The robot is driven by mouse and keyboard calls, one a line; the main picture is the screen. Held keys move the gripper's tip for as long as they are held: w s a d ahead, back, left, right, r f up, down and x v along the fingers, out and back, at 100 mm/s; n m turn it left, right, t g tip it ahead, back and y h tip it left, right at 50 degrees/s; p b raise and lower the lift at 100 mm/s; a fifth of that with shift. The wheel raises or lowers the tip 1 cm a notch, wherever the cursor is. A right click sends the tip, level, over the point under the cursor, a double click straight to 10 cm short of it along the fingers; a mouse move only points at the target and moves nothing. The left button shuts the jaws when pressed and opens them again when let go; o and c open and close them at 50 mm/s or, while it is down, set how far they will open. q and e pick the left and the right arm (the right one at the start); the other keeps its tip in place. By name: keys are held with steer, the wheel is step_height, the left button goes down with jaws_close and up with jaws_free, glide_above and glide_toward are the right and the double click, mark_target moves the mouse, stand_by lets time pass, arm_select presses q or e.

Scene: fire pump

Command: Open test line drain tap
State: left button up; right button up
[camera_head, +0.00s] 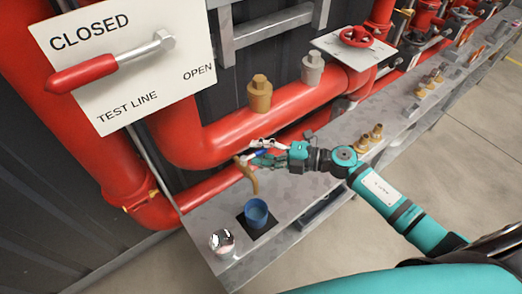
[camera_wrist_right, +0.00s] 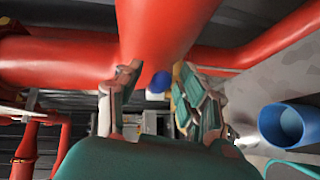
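The drain tap (camera_head: 251,176) is a small brass tap with a curved spout below the lower red pipe. A small blue part (camera_head: 262,153), seemingly its handle, shows beside my right gripper (camera_head: 259,151). In the right wrist view, my right gripper (camera_wrist_right: 158,100) has its fingers apart, with a small blue part (camera_wrist_right: 159,82) visible beyond and between them. I cannot tell whether a finger touches it. My left gripper is not in view.
A blue cup (camera_head: 256,213) stands on a dark square on the grey bench, near a shiny round object (camera_head: 221,241). A sign (camera_head: 122,62) with a red-handled lever (camera_head: 84,74) hangs upper left. Red pipes (camera_head: 270,112) run behind my gripper. Brass fittings (camera_head: 370,137) stand to the right.

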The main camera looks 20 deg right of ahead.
jaws_close()
